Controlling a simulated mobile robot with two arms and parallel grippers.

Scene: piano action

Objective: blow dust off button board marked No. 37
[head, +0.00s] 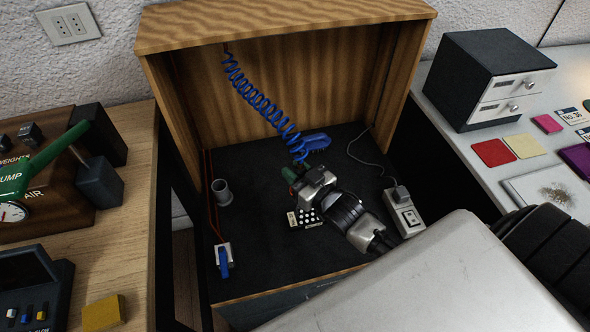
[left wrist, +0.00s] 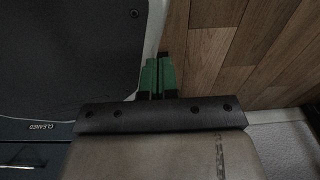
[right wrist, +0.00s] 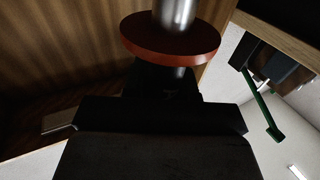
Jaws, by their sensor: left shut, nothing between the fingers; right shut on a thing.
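The button board (head: 306,217), a small dark board with rows of white buttons and a pale tag, lies on the black floor of the wooden booth. Its number is too small to read. My right gripper (head: 297,181) is just above and behind the board. It is shut on an air nozzle at the end of the blue coiled hose (head: 262,101). The right wrist view shows a metal cylinder with a red-brown disc (right wrist: 170,40) at the fingers. My left gripper (left wrist: 157,76) shows only in its wrist view, shut and empty, its fingers green.
A blue object (head: 316,141) lies behind my right gripper. A grey cup (head: 222,192) stands at the booth's left, and a grey switch box (head: 405,213) at its right. The booth walls (head: 173,130) enclose the back and sides. A pump with a green lever (head: 60,155) stands left.

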